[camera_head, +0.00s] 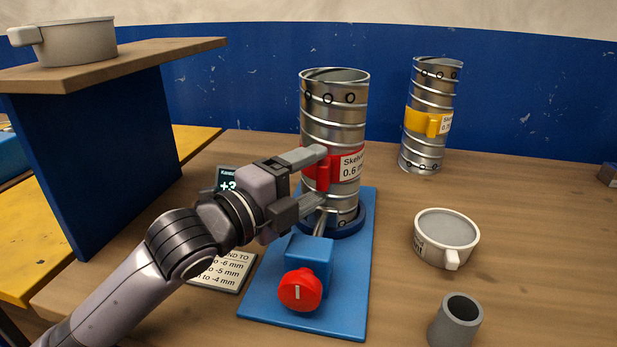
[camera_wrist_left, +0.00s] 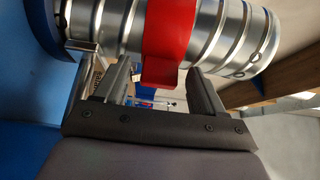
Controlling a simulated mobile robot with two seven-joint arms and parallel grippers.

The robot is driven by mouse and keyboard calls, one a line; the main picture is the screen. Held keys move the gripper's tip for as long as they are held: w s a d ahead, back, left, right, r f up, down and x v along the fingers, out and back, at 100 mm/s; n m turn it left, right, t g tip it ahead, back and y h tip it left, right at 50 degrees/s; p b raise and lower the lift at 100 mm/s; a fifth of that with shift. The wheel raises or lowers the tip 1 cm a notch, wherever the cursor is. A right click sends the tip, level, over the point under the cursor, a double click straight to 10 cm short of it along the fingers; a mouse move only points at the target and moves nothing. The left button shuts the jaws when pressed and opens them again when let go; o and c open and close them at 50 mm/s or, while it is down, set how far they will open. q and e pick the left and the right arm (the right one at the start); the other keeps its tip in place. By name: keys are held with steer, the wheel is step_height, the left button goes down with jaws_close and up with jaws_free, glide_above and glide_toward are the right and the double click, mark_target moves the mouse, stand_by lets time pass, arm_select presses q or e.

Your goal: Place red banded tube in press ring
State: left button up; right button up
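The red banded tube (camera_head: 335,120), a ribbed silver spiral duct with a red band (camera_head: 320,170) and a label, stands upright with its lower end in the dark blue press ring (camera_head: 352,226). The ring is at the back of a blue base plate (camera_head: 345,300). My left gripper (camera_head: 320,176) is in front of the tube at the height of the band. In the left wrist view its fingers (camera_wrist_left: 160,85) are apart, with the red band's tab (camera_wrist_left: 160,72) between them and gaps on both sides. My right gripper is not in view.
A red knob (camera_head: 300,291) on a blue block is at the plate's front. A yellow-banded tube (camera_head: 432,110), a grey-filled mug (camera_head: 446,237) and a grey cup (camera_head: 457,318) stand right. A display (camera_head: 228,181) and card (camera_head: 226,270) are left. A shelf (camera_head: 110,64) holds a pot (camera_head: 75,42).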

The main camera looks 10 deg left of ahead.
arm_select(q)
steer(key=shift+r, duration=0.3)
steer(key=shift+s+a+f, duration=0.15)
steer(key=shift+s+a, duration=0.1)
steer(key=shift+s, duration=0.05)
steer(key=p+v, duration=0.7)
steer(key=v, duration=0.4)
steer(key=shift+p, duration=0.4)
steer(key=shift+s, duration=0.1)
